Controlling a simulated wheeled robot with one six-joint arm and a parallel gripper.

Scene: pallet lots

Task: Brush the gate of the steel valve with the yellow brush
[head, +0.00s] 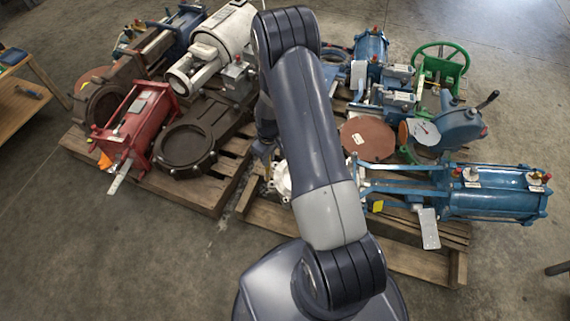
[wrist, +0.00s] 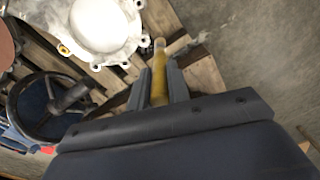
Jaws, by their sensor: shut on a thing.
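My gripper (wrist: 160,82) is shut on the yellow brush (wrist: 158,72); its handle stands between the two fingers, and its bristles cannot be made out. In the head view my gripper (head: 263,150) is partly hidden behind my arm, over the gap between the pallets. A pale metal valve body (wrist: 103,28) with a round flange lies just beyond the fingers, left of the brush in the wrist view, apart from it in the picture. In the head view this body (head: 281,183) is mostly hidden by my arm. I cannot tell which part is its gate.
The left pallet (head: 205,195) holds a dark brown gate valve (head: 188,145) and a red actuator (head: 140,122). A dark handwheel (wrist: 18,100) is near my wrist. Front floor is clear.

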